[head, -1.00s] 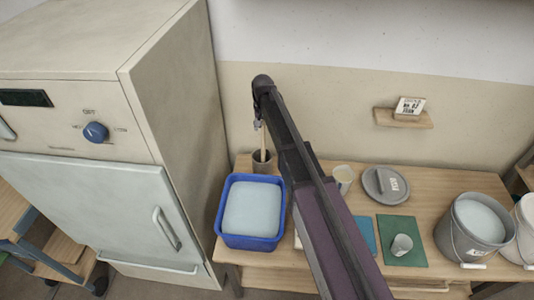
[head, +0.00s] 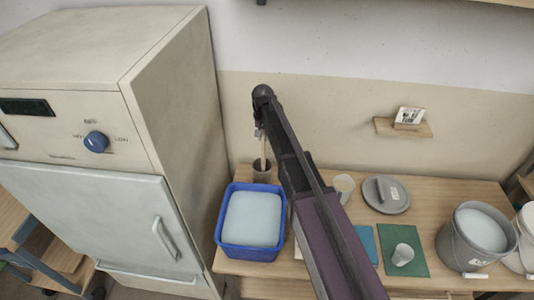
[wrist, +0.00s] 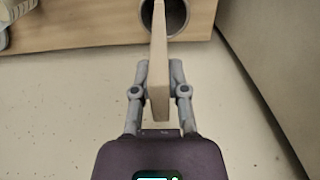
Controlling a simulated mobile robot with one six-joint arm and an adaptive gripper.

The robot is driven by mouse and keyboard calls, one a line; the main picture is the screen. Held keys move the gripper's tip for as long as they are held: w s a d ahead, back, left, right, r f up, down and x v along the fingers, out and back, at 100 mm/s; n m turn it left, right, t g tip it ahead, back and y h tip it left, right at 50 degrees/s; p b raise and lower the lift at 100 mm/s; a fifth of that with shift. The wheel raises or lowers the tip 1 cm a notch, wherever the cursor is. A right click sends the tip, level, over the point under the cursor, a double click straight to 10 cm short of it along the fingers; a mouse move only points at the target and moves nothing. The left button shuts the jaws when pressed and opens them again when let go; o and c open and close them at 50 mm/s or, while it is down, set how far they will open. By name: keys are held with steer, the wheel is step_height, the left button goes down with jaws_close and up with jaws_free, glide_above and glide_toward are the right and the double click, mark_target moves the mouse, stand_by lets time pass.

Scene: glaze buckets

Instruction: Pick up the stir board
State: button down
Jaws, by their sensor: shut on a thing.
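The stir board (wrist: 158,72) is a flat, pale wooden strip, held between the two fingers of my gripper (wrist: 159,78). In the head view, the board (head: 263,150) hangs down below my gripper (head: 260,130). Its lower end meets a dark grey cup (head: 262,169) at the back left of the table. In the wrist view, the board overlaps the left side of the cup's round mouth (wrist: 178,18). I cannot tell how far its end is inside the cup.
A blue tub (head: 222,233) of pale liquid stands in front of the cup. A large cream kiln (head: 175,110) rises close on the left. To the right are a grey lid (head: 394,203), a green mat (head: 416,239) and a grey bucket (head: 463,249). A small wall shelf (head: 390,127) holds a card.

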steer(key=shift+r, duration=0.15)
step_height(320, 180, up, 18)
steer(key=p, duration=1.8)
steer(key=shift+f, duration=0.2)
steer(key=shift+r, duration=0.1)
steer(key=shift+r+p, duration=0.45)
steer(key=shift+p, duration=0.05)
